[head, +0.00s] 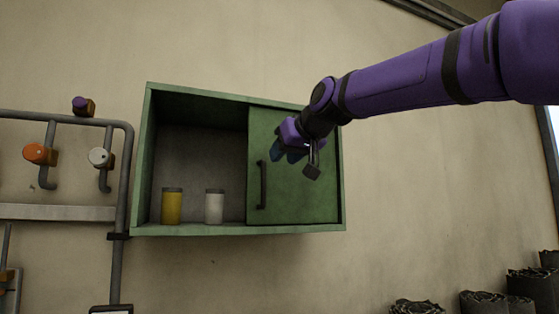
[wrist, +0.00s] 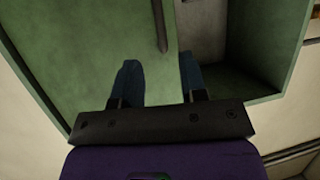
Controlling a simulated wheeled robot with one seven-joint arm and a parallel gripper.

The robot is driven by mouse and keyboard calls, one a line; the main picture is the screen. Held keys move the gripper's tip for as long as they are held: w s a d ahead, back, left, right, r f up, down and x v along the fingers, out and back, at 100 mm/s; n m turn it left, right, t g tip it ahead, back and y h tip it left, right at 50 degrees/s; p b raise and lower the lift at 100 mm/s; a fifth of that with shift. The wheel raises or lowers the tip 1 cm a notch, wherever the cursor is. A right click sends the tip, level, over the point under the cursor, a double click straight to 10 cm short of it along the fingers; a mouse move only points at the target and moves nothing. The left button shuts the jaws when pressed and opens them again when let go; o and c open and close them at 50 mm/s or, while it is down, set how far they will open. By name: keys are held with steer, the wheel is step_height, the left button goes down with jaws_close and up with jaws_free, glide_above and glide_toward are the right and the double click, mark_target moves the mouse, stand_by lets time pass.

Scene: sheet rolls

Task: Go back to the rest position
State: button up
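My gripper (head: 288,154) is in front of the sliding green door (head: 300,200) of a wall cabinet, above and to the right of the door's dark handle (head: 263,185). In the wrist view, the two blue fingers of my gripper (wrist: 160,78) are apart with nothing between them. The handle (wrist: 160,26) shows beyond the fingertips, apart from them. The purple arm reaches in from the upper right of the head view.
The green cabinet (head: 140,165) is open on its left side. A yellow jar (head: 172,207) and a white jar (head: 214,207) stand inside. Pipes with valves (head: 40,153) are on the left wall. Dark rolls (head: 483,303) stand at lower right. The wall right of the cabinet is clear.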

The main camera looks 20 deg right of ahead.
stand_by(0.5)
steer(key=s+d+f+m+g+h, duration=0.1)
steer(key=s+f+g, duration=0.3)
steer(key=s+f, duration=1)
steer(key=s+d+f+m+g+h, duration=0.1)
steer(key=s+d+f+g, duration=0.3)
steer(key=s+f, duration=0.9)
step_height(320, 180, down, 8)
steer(key=shift+s+f+h, duration=0.25)
steer(key=shift+s+h, duration=0.05)
steer(key=shift+s, duration=0.1)
